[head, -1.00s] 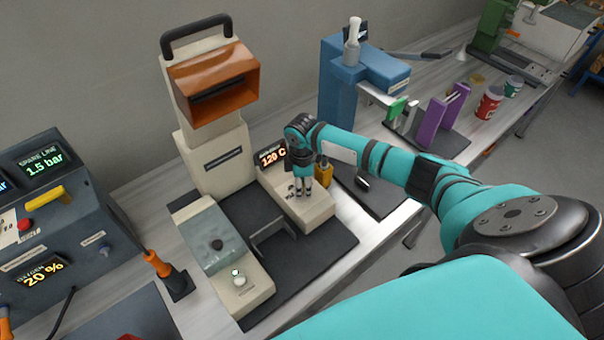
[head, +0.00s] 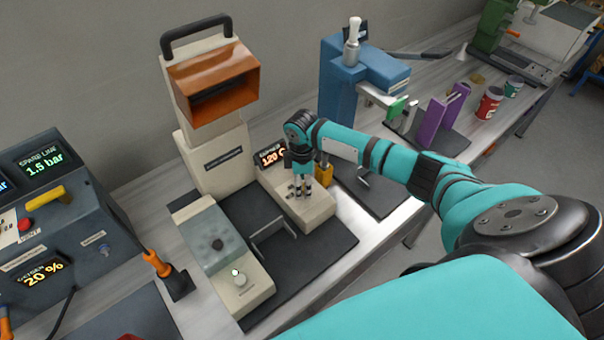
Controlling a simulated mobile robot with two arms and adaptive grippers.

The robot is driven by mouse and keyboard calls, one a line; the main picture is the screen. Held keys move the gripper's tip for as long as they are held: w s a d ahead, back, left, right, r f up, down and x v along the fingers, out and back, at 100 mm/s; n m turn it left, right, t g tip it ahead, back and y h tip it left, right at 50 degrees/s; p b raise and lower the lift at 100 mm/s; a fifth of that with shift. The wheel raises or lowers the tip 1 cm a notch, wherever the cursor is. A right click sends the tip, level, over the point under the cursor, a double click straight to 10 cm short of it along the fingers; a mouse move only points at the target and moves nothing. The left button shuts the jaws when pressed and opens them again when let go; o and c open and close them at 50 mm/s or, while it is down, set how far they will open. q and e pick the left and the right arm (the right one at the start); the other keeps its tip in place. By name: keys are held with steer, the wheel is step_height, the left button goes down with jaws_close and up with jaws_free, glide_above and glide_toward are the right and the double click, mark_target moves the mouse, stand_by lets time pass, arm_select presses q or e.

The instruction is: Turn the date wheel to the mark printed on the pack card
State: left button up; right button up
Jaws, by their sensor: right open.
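A small round knob (head: 240,281) sits on the front of the beige base, away from the gripper. No card can be surely picked out as the pack card. My left gripper is not in view.
A beige press with an orange hood (head: 215,85) stands behind. A grey control box (head: 60,225) is at left, with an orange-handled tool (head: 160,265) beside it. A blue machine (head: 345,90), a purple block (head: 432,122) and a red can (head: 489,103) are at right.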

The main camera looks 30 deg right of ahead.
step_height(320, 180, up, 11)
stand_by(0.3)
steer(key=shift+f, duration=0.1)
stand_by(0.4)
